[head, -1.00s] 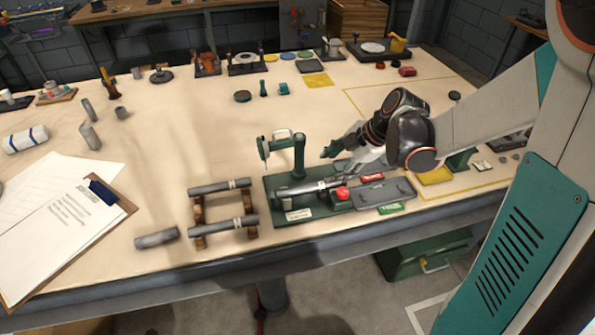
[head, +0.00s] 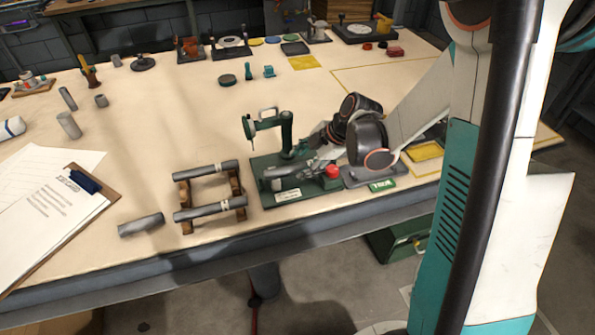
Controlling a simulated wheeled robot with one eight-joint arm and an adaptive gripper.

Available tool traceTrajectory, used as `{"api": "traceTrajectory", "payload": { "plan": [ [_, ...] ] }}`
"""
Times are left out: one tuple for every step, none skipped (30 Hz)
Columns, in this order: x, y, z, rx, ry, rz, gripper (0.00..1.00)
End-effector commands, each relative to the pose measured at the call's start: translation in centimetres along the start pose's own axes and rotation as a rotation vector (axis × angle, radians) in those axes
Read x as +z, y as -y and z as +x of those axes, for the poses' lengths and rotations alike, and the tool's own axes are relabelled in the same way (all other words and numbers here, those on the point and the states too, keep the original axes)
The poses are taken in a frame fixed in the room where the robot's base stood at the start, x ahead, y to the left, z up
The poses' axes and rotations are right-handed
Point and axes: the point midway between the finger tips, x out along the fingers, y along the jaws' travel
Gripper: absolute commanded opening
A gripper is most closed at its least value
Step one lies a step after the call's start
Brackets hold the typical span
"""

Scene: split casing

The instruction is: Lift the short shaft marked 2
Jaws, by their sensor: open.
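Two grey shafts with pale bands lie across a wooden rack (head: 186,194): a rear shaft (head: 205,170) and a front shaft (head: 208,209). Another grey shaft (head: 285,171) lies in the green fixture (head: 268,195) to the right, its right part hidden. I cannot read a 2 on any of them. My gripper (head: 322,140) is open, above and behind the fixture's right side. My wrist covers most of it, and its fingertips are hard to make out. I see nothing held in it.
A loose grey cylinder (head: 141,225) lies left of the rack near the front edge. A clipboard (head: 85,190) lies farther left. A green upright stands on the fixture, with a red knob (head: 332,170) at its right. The table behind the rack is clear.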

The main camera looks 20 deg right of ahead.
Motion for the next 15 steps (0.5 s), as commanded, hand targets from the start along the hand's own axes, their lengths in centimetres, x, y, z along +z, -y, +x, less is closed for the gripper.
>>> {"api": "traceTrajectory", "payload": {
  "plan": [
    [0.1,0.4,1.2,0.000,0.000,-0.001,0.48],
    [0.1,0.3,1.6,0.000,-0.001,-0.001,0.48],
    [0.1,0.2,2.2,0.000,-0.001,-0.001,0.48],
    [0.1,0.2,2.5,0.000,-0.001,-0.001,0.48],
    [0.1,0.2,2.7,0.000,0.000,-0.001,0.48],
    [0.0,0.2,2.8,0.000,0.000,-0.001,0.48],
    [0.0,0.2,2.9,0.000,0.000,-0.001,0.48],
    [0.0,0.2,2.8,0.000,0.000,0.000,0.48],
    [0.0,0.2,2.8,0.000,0.000,0.000,0.48],
    [0.0,0.1,2.7,0.000,0.000,0.000,0.48],
    [0.0,0.1,2.7,0.000,0.000,0.000,0.48],
    [0.0,0.1,2.7,0.000,0.000,0.000,0.48],
    [0.0,0.1,2.7,0.000,0.000,0.000,0.44],
    [0.0,0.1,2.7,0.000,0.000,0.000,0.37],
    [0.0,0.1,2.7,0.000,0.000,0.000,0.28]
  ]
}}
